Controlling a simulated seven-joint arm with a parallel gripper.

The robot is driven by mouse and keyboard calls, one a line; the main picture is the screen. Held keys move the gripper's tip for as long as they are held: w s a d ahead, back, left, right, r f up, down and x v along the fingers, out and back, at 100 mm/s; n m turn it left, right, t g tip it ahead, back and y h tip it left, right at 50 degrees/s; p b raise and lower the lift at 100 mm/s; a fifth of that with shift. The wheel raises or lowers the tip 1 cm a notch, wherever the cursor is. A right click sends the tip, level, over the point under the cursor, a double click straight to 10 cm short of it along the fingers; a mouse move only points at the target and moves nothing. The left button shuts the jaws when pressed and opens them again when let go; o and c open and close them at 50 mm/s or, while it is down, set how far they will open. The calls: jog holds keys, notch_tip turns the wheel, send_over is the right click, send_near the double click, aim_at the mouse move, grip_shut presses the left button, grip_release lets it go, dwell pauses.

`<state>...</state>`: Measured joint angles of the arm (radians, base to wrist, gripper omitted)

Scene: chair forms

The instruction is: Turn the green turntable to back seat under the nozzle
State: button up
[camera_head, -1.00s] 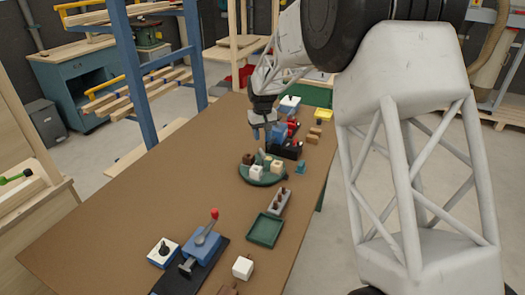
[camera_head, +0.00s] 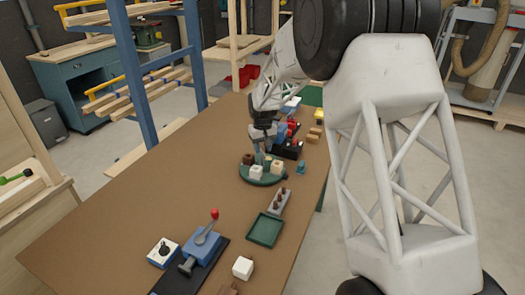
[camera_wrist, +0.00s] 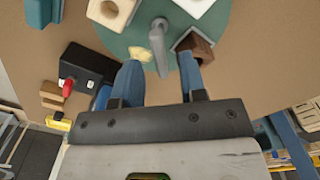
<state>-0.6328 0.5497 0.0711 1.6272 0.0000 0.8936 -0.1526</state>
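The round green turntable (camera_head: 258,178) stands on the brown table in the head view, with several small blocks on it. It also fills the top of the wrist view (camera_wrist: 222,28). There I see a cream block with a hole (camera_wrist: 112,10), a dark brown block (camera_wrist: 197,44) and a pale yellow piece (camera_wrist: 140,54). A grey upright post (camera_wrist: 159,45) stands on or over the turntable; I cannot tell if it is the nozzle. My gripper (camera_wrist: 160,72) is open, its blue fingers either side of the post's near end, with gaps visible. In the head view my gripper (camera_head: 265,152) is low at the turntable's far side.
A black box with a red knob (camera_wrist: 85,75) is close to the left finger in the wrist view. A grey holder with brown pegs (camera_head: 279,201), a green tray (camera_head: 265,230), and a blue lever device (camera_head: 203,247) are nearer. The table's left side is clear.

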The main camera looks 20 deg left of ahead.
jog(key=shift+f, duration=0.85)
grip_shut()
